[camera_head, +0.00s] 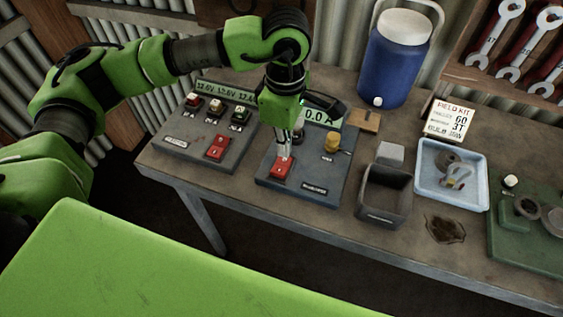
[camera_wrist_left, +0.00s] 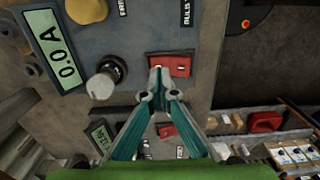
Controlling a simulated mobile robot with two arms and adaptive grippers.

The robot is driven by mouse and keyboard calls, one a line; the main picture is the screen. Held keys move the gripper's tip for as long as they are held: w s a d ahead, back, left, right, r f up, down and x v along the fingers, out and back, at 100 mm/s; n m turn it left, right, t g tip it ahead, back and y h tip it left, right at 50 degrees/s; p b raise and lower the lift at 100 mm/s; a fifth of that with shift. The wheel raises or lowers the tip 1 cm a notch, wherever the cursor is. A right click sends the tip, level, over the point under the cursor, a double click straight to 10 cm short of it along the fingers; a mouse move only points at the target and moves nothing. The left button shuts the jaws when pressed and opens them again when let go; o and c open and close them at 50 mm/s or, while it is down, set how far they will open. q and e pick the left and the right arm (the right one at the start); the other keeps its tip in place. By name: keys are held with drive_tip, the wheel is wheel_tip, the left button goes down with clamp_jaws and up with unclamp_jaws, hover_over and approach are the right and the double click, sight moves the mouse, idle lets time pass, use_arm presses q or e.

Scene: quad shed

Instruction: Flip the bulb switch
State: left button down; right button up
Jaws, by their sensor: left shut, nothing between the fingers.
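The bulb board (camera_head: 313,190) is a grey-blue panel on the bench with a red rocker switch (camera_head: 282,170) near its front left. The switch also shows in the left wrist view (camera_wrist_left: 178,66), just beyond my fingertips. My left gripper (camera_head: 285,154) is shut and empty, pointing down at the switch; its tips (camera_wrist_left: 157,94) are at or very near the switch edge, and I cannot tell if they touch. A pale, unlit bulb (camera_wrist_left: 101,85) stands in a dark socket beside the switch. The display (camera_head: 322,117) reads 0.0 A. My right gripper is out of view.
A yellow knob (camera_head: 332,141) stands on the same board. To its left is another panel (camera_head: 178,145) with a red switch (camera_head: 216,147). To the right are a dark open bin (camera_head: 383,207) and a light-blue tray (camera_head: 480,200). A blue cooler (camera_head: 394,65) stands behind.

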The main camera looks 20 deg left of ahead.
sight(284, 160)
use_arm(q)
wheel_tip(284, 160, up, 5)
drive_tip(key=shift+f+p, duration=0.15)
drive_tip(key=shift+p, duration=0.6)
